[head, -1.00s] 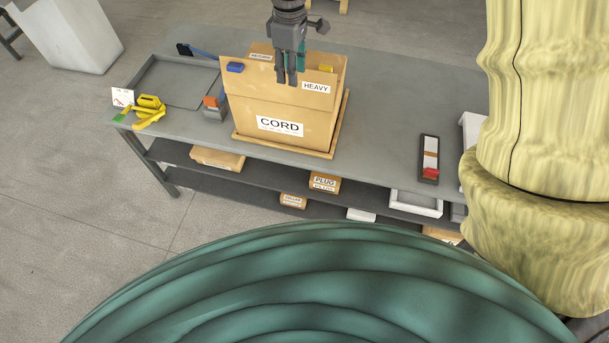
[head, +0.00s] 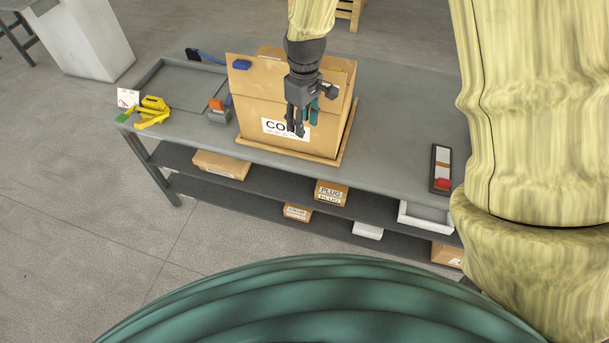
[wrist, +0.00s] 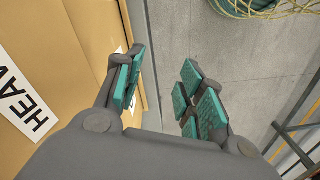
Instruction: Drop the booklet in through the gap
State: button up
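The cardboard box labelled CORD (head: 257,112) stands on a wooden tray (head: 292,152) on the grey bench, its top flaps raised. The gap between the flaps is partly hidden by my arm in the head view. My gripper (head: 299,123) appears in front of the box's near face, covering part of the CORD label. In the wrist view my gripper (wrist: 163,88) is open, its teal-padded fingers apart with only floor between them. The box's cardboard (wrist: 85,45) and HEAVY label (wrist: 22,100) are beside the left finger. I cannot make out a booklet in either view.
A blue clip (head: 241,64) sits on a flap. Left on the bench (head: 388,140) are a shallow grey tray (head: 187,86), a yellow tool (head: 152,110) and an orange-and-grey item (head: 217,111). A dark holder with a red piece (head: 441,168) lies right. Shelves below hold small boxes (head: 331,192).

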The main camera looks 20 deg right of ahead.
jog(key=s+f+m+b, duration=0.1)
jog(key=f+b, duration=0.3)
jog(key=f, duration=0.5)
jog(key=s+f+m+b, duration=0.2)
jog(key=f+b, duration=0.3)
jog(key=f, duration=0.4)
jog(key=shift+s+a+f+m, duration=0.15)
jog(key=shift+f+m, duration=0.1)
jog(key=shift+m, duration=0.65)
jog(key=s+d+f+m, duration=0.1)
jog(key=s+d+f, duration=0.3)
jog(key=s+f, duration=1.2)
jog(key=s, duration=0.6)
jog(key=s+d+f+m, duration=0.1)
jog(key=s+f, duration=0.2)
jog(key=s, duration=0.6)
jog(key=shift+f, duration=0.15)
jog(key=shift+c, duration=0.5)
